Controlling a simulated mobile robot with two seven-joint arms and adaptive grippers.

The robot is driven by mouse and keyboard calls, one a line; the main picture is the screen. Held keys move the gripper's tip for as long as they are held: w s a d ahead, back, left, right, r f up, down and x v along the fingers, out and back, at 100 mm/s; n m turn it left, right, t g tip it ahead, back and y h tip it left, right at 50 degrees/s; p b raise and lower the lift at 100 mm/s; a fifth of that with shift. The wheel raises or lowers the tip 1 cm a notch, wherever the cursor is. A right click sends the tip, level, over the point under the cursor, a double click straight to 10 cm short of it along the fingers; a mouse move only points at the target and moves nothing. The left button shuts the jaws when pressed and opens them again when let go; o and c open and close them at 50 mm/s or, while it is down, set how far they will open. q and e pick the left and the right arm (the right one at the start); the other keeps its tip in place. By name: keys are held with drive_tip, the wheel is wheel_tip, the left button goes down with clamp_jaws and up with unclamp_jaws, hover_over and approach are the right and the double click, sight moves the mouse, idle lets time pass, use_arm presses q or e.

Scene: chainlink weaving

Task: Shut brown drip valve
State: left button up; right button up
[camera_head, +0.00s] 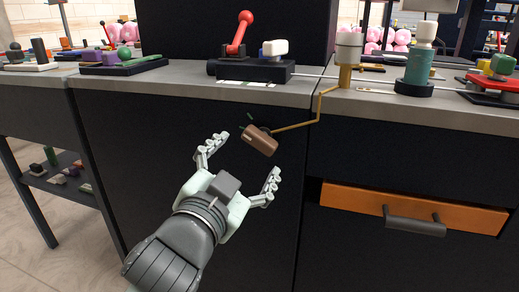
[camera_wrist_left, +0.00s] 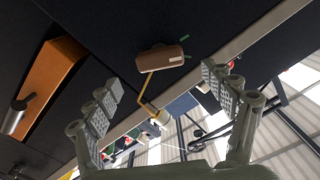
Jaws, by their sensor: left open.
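The brown drip valve handle (camera_head: 260,141) sits at the front of the dark cabinet below the counter edge, tilted down to the right. A thin brass pipe (camera_head: 318,108) runs from it up to the counter. My left gripper (camera_head: 239,168) is open and empty, with its fingers spread just below and in front of the handle, apart from it. In the left wrist view the brown handle (camera_wrist_left: 161,58) shows beyond and between the two open fingers (camera_wrist_left: 160,88). Small green marks show beside the handle. My right gripper is not in view.
An orange drawer (camera_head: 365,201) with a dark handle (camera_head: 414,226) is at the right below the counter. On the counter (camera_head: 140,82) stand a red lever (camera_head: 238,35), a green cylinder (camera_head: 418,67) and other small fixtures. A low side shelf (camera_head: 68,180) is at the left.

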sight(258, 144)
use_arm(q)
drive_tip(key=x, duration=0.7)
drive_tip(key=shift+w+d+f, duration=0.1)
drive_tip(key=shift+w, duration=0.25)
drive_tip(key=c, duration=1.2)
